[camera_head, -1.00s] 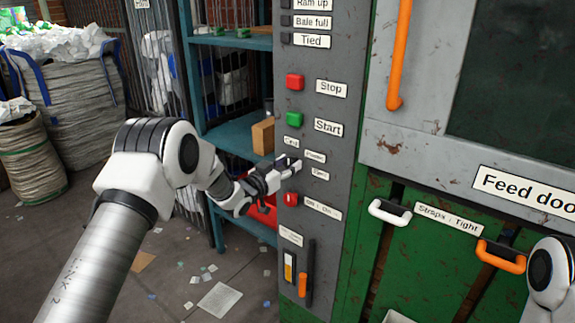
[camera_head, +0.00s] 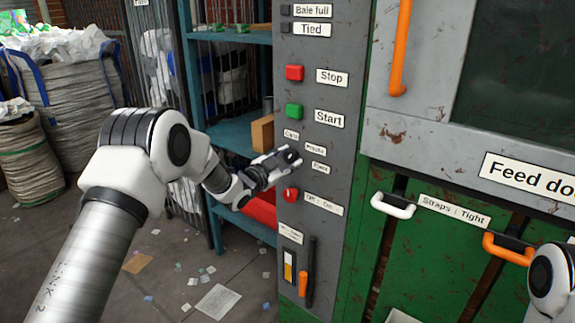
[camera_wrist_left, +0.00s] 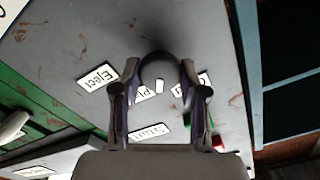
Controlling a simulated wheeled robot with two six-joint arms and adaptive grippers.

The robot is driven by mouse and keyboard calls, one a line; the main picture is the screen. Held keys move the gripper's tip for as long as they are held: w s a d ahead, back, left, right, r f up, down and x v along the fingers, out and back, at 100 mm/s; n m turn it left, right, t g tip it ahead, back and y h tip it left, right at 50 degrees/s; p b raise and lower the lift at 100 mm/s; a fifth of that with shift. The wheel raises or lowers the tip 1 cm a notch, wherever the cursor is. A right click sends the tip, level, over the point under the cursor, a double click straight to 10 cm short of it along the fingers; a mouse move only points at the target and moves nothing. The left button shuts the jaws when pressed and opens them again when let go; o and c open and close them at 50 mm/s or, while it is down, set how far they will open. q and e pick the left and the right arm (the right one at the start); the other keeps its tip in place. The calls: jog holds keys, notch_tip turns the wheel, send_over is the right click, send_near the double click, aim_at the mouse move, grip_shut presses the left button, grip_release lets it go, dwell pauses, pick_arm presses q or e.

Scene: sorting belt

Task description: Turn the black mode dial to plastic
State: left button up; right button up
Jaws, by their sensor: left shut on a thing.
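The black mode dial (camera_head: 293,155) is on the grey control panel, mostly covered by my gripper in the head view. My left gripper (camera_head: 284,159) is shut on it. In the left wrist view the dial (camera_wrist_left: 159,68) is a dark round knob between the two fingertips (camera_wrist_left: 159,80). Small white labels stand around it: the "Eject" label (camera_wrist_left: 98,77), a partly covered label starting "Pl" (camera_wrist_left: 146,93), and one starting with "C" (camera_wrist_left: 203,80). Which label the dial points to cannot be told. My right gripper is out of view.
Above the dial are the green start button (camera_head: 294,111) and red stop button (camera_head: 295,73). Below it are a red knob (camera_head: 290,195) and an orange-handled lever (camera_head: 303,283). A blue shelf (camera_head: 232,133) with a cardboard box (camera_head: 262,134) stands left of the panel.

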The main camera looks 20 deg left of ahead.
pick_arm(q)
jog(key=shift+m+b, duration=1.05)
jog(key=shift+m, duration=0.55)
jog(key=o, duration=1.1)
jog(key=shift+d, duration=0.1)
jog(key=shift+s, duration=0.1)
jog(key=v, duration=1.2)
jog(key=shift+r, duration=0.1)
